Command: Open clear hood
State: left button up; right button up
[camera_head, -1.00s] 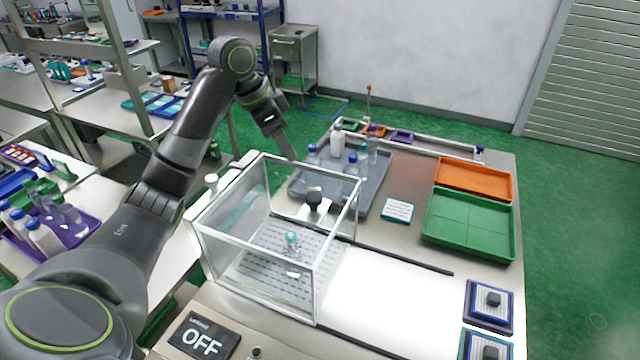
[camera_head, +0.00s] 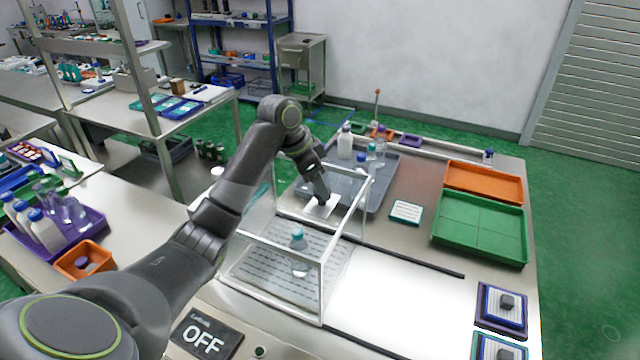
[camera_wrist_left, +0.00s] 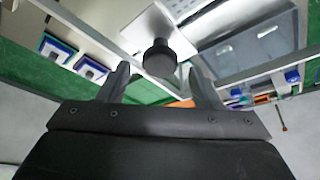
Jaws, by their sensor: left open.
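The clear hood (camera_head: 322,262) is a white-framed transparent box over a perforated plate on the bench, and it looks closed. A dark round knob (camera_wrist_left: 160,58) on a pale plate shows in the left wrist view, between the two fingers. In the head view the knob is mostly hidden by my gripper. My left gripper (camera_head: 324,200) points down at the hood's far side, at the knob; it also shows in the left wrist view (camera_wrist_left: 160,85). Its fingers are apart, one on each side of the knob, with no clear contact. My right gripper is not in view.
Under the hood stands a small vessel with a teal cap (camera_head: 298,238). Behind the hood is a grey tray (camera_head: 385,185) with bottles. Green (camera_head: 480,228) and orange (camera_head: 484,182) trays lie to the right. An OFF panel (camera_head: 205,338) is in front. The bright bench right of the hood is clear.

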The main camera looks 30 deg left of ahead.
pick_arm(q)
jog(key=shift+w+d+f, duration=0.15)
jog(key=shift+f, duration=0.3)
jog(key=shift+d+f, duration=0.1)
jog(key=shift+f, duration=0.25)
jog(key=shift+w, duration=0.1)
jog(key=shift+c, duration=0.3)
grip_shut()
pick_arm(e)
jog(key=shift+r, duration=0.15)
pick_arm(q)
jog(key=shift+d, duration=0.1)
